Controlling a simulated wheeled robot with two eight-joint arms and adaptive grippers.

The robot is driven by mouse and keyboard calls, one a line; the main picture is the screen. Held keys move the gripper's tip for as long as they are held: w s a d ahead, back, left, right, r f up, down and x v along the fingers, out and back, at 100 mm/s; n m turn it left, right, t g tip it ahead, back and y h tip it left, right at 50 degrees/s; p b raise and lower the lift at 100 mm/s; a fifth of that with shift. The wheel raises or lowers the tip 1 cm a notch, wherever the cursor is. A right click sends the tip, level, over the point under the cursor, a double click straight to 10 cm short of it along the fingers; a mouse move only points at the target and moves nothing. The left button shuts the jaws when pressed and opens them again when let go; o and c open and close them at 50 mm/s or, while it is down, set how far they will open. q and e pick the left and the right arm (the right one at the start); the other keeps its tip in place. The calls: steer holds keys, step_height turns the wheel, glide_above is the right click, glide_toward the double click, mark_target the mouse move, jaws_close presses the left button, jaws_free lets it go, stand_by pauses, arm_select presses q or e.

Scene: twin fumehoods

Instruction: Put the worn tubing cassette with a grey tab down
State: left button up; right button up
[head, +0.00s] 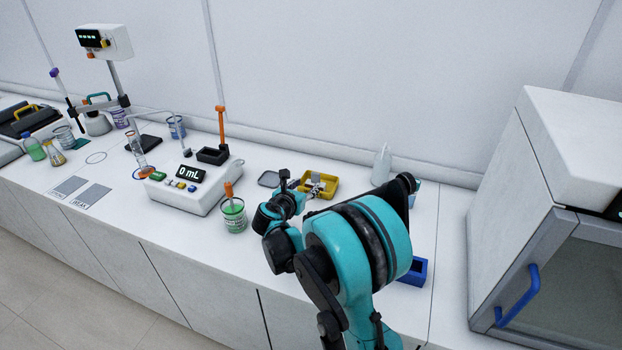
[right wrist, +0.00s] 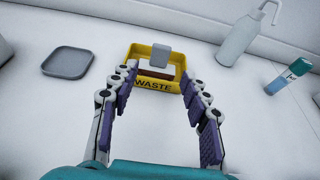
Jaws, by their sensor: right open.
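The worn tubing cassette (right wrist: 154,73) sits inside the yellow tray marked WASTE (right wrist: 155,85), with its grey tab (right wrist: 161,53) standing up at the back. The yellow tray also shows in the head view (head: 332,188), where my arm and gripper partly cover the area and the cassette is too small to make out well. My right gripper (right wrist: 158,74) is open, its fingers spread to either side of the tray in the right wrist view. In the head view my right gripper (head: 308,187) is over the tray's left part. My left gripper is not in view.
A grey square dish (right wrist: 67,62) lies left of the tray. A white wash bottle (right wrist: 240,40) and a teal-capped vial (right wrist: 288,76) are to its right. A green-filled beaker (head: 234,218), a white dosing unit (head: 187,190) and a blue holder (head: 417,271) stand nearby on the bench.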

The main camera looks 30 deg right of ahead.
steer(key=s+a+m+y, duration=0.3)
steer(key=s+a+m, duration=0.3)
steer(key=s+m, duration=0.2)
steer(key=s+a+m+g+y, duration=0.1)
steer(key=s+a+m+y, duration=0.3)
steer(key=s+m, duration=0.5)
steer(key=s+a+m+y, duration=0.3)
steer(key=s+a+m, duration=0.5)
steer(key=s, duration=0.5)
steer(key=shift+s+r+m+g+y, duration=0.15)
steer(key=shift+s+m+g+y, duration=0.25)
steer(key=shift+m, duration=0.2)
